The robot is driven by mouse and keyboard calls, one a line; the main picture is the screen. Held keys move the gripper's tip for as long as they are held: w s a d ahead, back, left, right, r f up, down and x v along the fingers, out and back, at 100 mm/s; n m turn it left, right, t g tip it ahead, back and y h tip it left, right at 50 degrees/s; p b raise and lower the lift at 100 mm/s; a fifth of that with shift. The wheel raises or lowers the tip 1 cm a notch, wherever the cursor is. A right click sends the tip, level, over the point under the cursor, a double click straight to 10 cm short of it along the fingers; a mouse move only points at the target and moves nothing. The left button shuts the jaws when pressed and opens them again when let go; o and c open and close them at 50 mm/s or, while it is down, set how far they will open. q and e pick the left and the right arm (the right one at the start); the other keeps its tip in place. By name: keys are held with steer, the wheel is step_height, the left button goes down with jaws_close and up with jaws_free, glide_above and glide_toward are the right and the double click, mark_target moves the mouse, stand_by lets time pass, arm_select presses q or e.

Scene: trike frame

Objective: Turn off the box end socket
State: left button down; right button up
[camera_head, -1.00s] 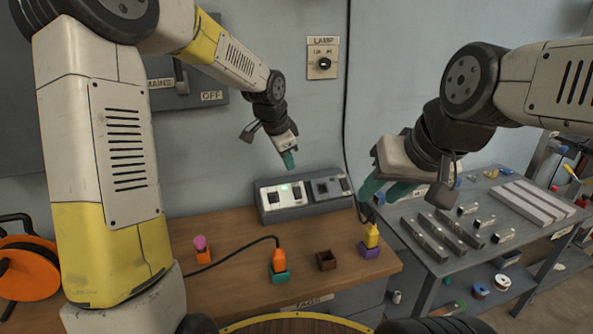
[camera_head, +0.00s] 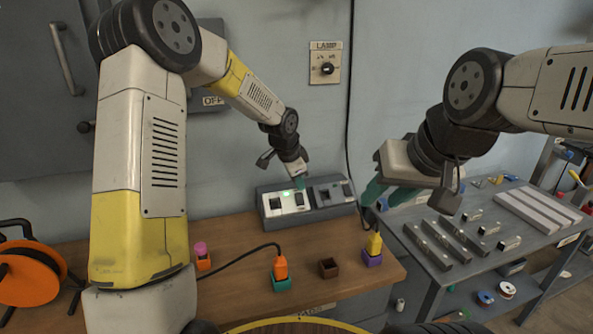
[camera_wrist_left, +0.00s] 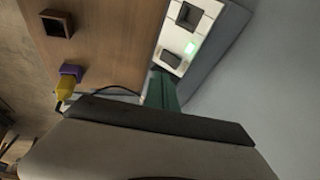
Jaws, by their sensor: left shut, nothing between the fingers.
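The grey socket box (camera_head: 328,208) stands at the back of the wooden bench. Its left part has a white plate with dark square parts and a lit green light, which also shows in the left wrist view (camera_wrist_left: 190,48). My left gripper (camera_head: 300,184) is shut and empty, fingertips pointing down at the dark rocker at the plate's right end. In the left wrist view its green fingers (camera_wrist_left: 162,88) are close to that rocker (camera_wrist_left: 172,59); I cannot tell whether they touch. My right gripper (camera_head: 385,194) is open and empty, right of the box.
An orange plug in a green holder (camera_head: 281,284), a brown empty holder (camera_head: 328,268), a yellow plug in a purple holder (camera_head: 372,258) and a pink-topped piece (camera_head: 201,250) stand along the bench front. A lamp switch (camera_head: 326,67) is on the wall. A metal table (camera_head: 460,263) stands right.

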arm_select(q)
glide_above(301, 200)
steer(key=s, duration=0.1)
steer(key=f, duration=0.2)
steer(key=a+f, duration=0.1)
steer(key=f, duration=0.1)
steer(key=shift+s+f, duration=0.1)
steer(key=shift+f, duration=0.15)
steer(key=shift+w+f, duration=0.25)
steer(key=shift+w, duration=0.05)
steer(key=shift+w+a+f, duration=0.15)
steer(key=shift+w, duration=0.2)
steer(key=shift+s, duration=0.15)
steer(key=shift+s+d+f, duration=0.15)
steer(key=shift+s+d, duration=0.1)
steer(key=shift+s, duration=0.4)
